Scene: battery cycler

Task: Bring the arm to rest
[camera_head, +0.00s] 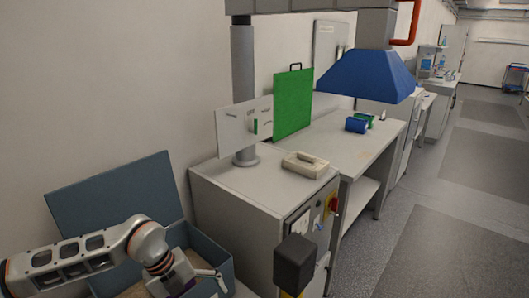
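My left arm (85,256) comes in from the left edge, low in the picture. It bends down at its wrist over an open blue-grey box (210,245). My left gripper (218,283) is at the bottom of the view, above or inside the box's right part; I cannot tell which. One light finger shows, and the rest is cut off or hidden, so its opening is unclear. I see nothing clearly held in it. My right arm and gripper are not in view.
A grey cabinet (240,200) stands right of the box, with a beige device (305,164) on top and a red-yellow switch (333,204). A dark block (295,262) stands in front. A bench (360,150) lies beyond under a blue hood (368,76). The floor at right is clear.

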